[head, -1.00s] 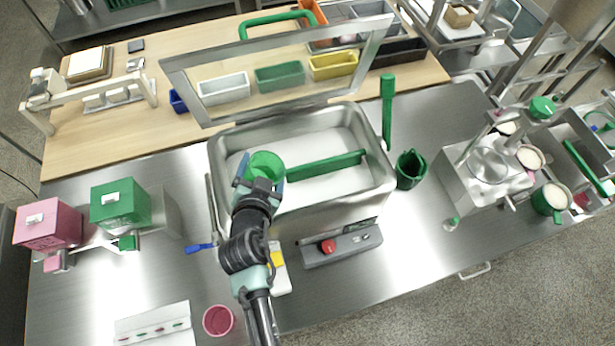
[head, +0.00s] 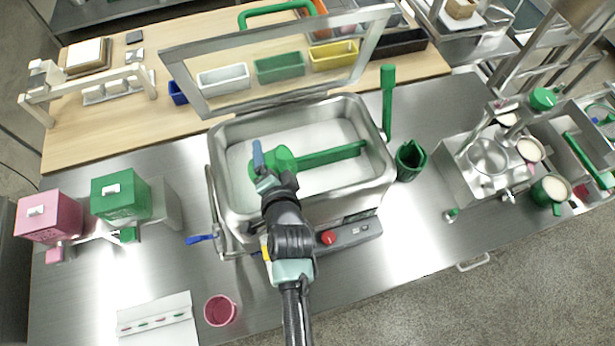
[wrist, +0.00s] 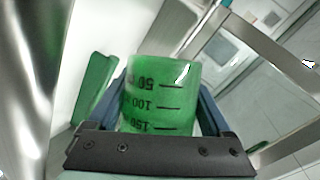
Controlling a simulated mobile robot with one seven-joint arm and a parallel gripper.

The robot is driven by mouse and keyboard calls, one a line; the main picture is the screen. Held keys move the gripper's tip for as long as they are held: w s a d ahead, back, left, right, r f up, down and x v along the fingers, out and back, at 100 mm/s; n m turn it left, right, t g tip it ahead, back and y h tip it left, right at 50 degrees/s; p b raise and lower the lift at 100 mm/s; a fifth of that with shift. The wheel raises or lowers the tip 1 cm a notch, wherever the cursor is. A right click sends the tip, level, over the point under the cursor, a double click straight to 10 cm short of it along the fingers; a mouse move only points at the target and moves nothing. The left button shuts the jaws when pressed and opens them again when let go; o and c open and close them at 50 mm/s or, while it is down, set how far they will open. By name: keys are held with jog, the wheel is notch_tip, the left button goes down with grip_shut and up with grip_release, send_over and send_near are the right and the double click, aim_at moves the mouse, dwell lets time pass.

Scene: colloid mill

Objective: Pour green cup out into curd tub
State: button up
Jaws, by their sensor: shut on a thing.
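The green cup (head: 283,160) is held by my gripper (head: 268,162) over the left part of the metal curd tub (head: 335,202). In the head view the cup is tipped over, with its side showing and its mouth hidden. In the wrist view the green cup (wrist: 162,92) sits between the two blue fingers of my gripper (wrist: 160,108), its printed volume marks upside down. My gripper is shut on it. White stuff covers the tub's floor. I cannot see any stream leaving the cup.
A green paddle (head: 335,154) lies across the tub. The tub's framed lid (head: 375,50) stands open behind. A green holder (head: 409,160) stands to the right, a control box with a red knob (head: 328,238) in front, and a pink cup (head: 220,310) at front left.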

jog(key=shift+r+m+y+b, duration=0.5)
jog(key=shift+m+b, duration=0.1)
jog(key=shift+b, duration=0.75)
jog(key=shift+d+r+m+y+b, duration=0.2)
jog(key=shift+m+y+b, duration=0.1)
jog(key=shift+b, duration=0.2)
jog(key=shift+d+f+m+t+y+b, duration=0.35)
jog(key=shift+d+m+b, duration=0.25)
jog(key=shift+b, duration=1.2)
jog(key=shift+d+r+m+y+b, duration=0.15)
jog(key=shift+r+m+y+b, duration=0.25)
jog(key=shift+m+b, duration=0.15)
jog(key=shift+d+t, duration=0.1)
jog(key=shift+t, duration=0.15)
